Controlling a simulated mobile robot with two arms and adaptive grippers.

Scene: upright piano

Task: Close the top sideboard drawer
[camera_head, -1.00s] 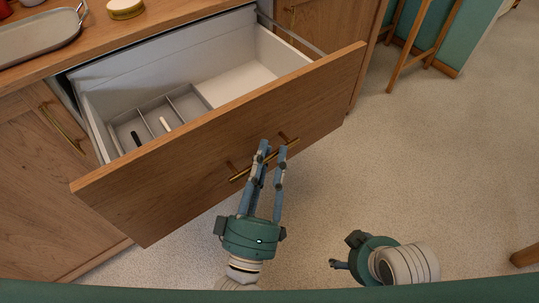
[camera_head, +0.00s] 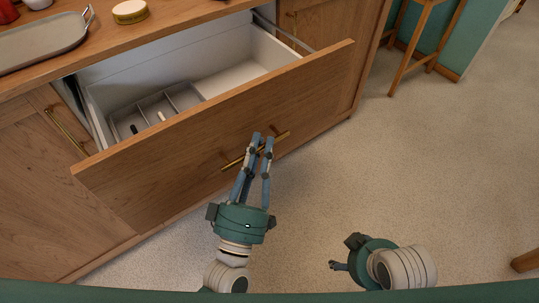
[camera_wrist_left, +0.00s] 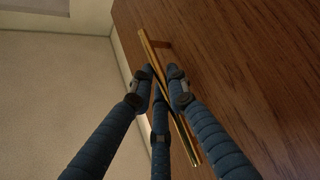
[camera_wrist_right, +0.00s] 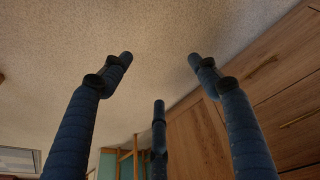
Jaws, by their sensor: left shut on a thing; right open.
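The top sideboard drawer (camera_head: 225,125) is wood-fronted and stands part-way out of the sideboard (camera_head: 85,55) in the head view. Its white inside shows, with a grey divider tray (camera_head: 155,110) at the left holding a dark and a white item. My left gripper (camera_head: 262,142) is shut on the brass drawer handle (camera_head: 236,161). In the left wrist view the fingers (camera_wrist_left: 162,85) close around the handle bar (camera_wrist_left: 180,135), against the wooden front. My right gripper (camera_head: 335,265) is low at the right in the head view, away from the drawer; its fingers (camera_wrist_right: 160,75) are spread and empty.
On the sideboard top are a metal tray (camera_head: 40,42) and a yellow-lidded round tin (camera_head: 130,11). A cupboard handle (camera_head: 66,131) is left of the drawer. A wooden stool (camera_head: 425,45) stands at the upper right. The carpet (camera_head: 430,150) right of the drawer is clear.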

